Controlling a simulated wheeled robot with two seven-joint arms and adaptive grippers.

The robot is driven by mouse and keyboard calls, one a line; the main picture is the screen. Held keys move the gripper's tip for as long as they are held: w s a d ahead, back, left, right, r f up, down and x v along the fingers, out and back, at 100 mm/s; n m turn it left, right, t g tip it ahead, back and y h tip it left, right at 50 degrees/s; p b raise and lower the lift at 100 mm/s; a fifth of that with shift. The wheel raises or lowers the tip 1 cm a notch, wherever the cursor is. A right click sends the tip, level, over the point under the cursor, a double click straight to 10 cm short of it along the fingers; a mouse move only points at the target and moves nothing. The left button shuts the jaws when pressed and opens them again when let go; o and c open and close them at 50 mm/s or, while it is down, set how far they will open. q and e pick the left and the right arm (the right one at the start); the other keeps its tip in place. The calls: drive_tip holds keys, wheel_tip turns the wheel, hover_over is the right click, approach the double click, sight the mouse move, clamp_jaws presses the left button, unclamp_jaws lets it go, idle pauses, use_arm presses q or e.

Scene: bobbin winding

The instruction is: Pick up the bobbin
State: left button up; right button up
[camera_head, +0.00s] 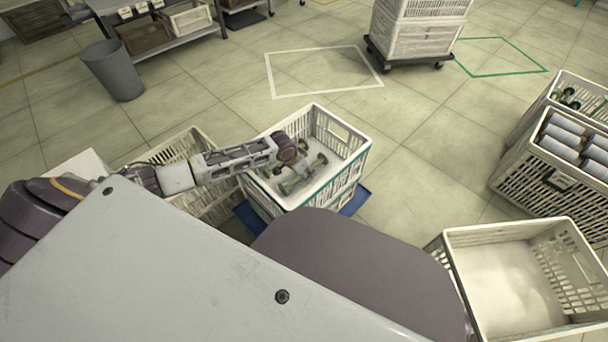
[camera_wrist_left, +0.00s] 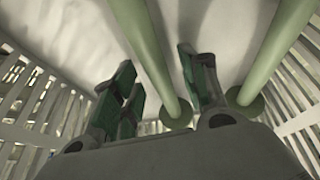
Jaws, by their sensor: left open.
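Pale green bobbins (camera_head: 319,160) lie in a white slatted crate (camera_head: 345,160). My left gripper (camera_head: 293,166) reaches down into this crate from the left; its wrist partly hides the bobbins. In the left wrist view, the left gripper (camera_wrist_left: 157,62) is open, with green-padded fingers. One bobbin's pale green shaft (camera_wrist_left: 150,50) runs between the two fingers, with a gap on each side; whether it touches either is unclear. A second bobbin shaft (camera_wrist_left: 270,55) lies to the right, outside the fingers. My right gripper is not in view.
The bobbin crate's slatted walls (camera_wrist_left: 35,100) stand close on both sides of the gripper. An empty white crate (camera_head: 510,285) stands at lower right. A crate with grey rolls (camera_head: 565,140) stands at right, stacked crates (camera_head: 420,35) at the back. A grey bin (camera_head: 112,70) stands at upper left.

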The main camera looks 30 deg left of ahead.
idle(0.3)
use_arm(q)
clamp_jaws()
drive_tip(key=shift+r, duration=0.15)
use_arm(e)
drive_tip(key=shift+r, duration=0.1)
